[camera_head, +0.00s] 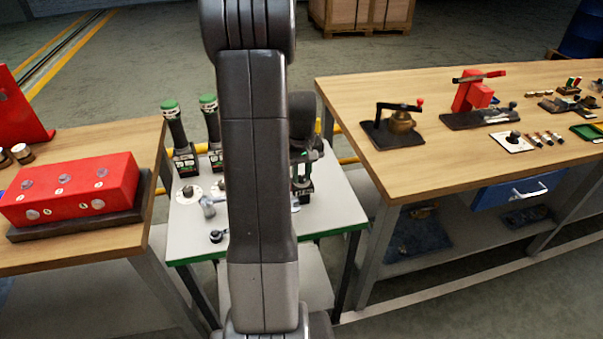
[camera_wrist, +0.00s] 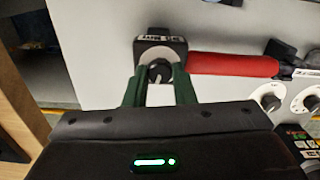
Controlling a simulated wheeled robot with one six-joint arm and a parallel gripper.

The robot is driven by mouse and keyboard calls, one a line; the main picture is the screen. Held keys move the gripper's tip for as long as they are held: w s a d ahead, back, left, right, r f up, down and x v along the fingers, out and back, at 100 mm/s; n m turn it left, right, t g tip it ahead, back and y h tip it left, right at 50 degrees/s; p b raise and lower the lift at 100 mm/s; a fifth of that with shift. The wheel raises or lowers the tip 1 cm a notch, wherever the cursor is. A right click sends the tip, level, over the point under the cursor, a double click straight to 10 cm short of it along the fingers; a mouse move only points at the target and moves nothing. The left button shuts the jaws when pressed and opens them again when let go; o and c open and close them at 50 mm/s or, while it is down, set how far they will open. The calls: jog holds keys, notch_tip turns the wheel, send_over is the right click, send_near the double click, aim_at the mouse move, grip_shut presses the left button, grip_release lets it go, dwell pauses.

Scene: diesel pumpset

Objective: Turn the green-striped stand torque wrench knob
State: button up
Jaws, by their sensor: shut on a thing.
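In the wrist view, a small dark round knob (camera_wrist: 159,72) sits on the face of a black block (camera_wrist: 160,49) with a white-lettered label. The two green fingers of my gripper (camera_wrist: 160,82) stand on either side of this knob and are shut on it. A red handle (camera_wrist: 235,65) runs right from beside the block. In the head view, my gripper is mostly hidden by my arm at the right part of the white, green-edged table (camera_head: 330,205). Two black upright holders with green tops (camera_head: 172,112) stand at the table's left; the gripped knob is not clear there.
A wooden bench with a red box (camera_head: 75,185) stands left. Another wooden bench (camera_head: 350,95) with several tools stands right, close to the table.

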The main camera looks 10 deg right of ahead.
aim_at(302, 176)
jog(key=shift+m, duration=0.3)
jog(key=o, duration=1)
notch_tip(302, 176, up, 14)
jog(key=shift+f, duration=0.1)
notch_tip(302, 176, down, 14)
jog(key=shift+r, duration=0.1)
dwell(0.6)
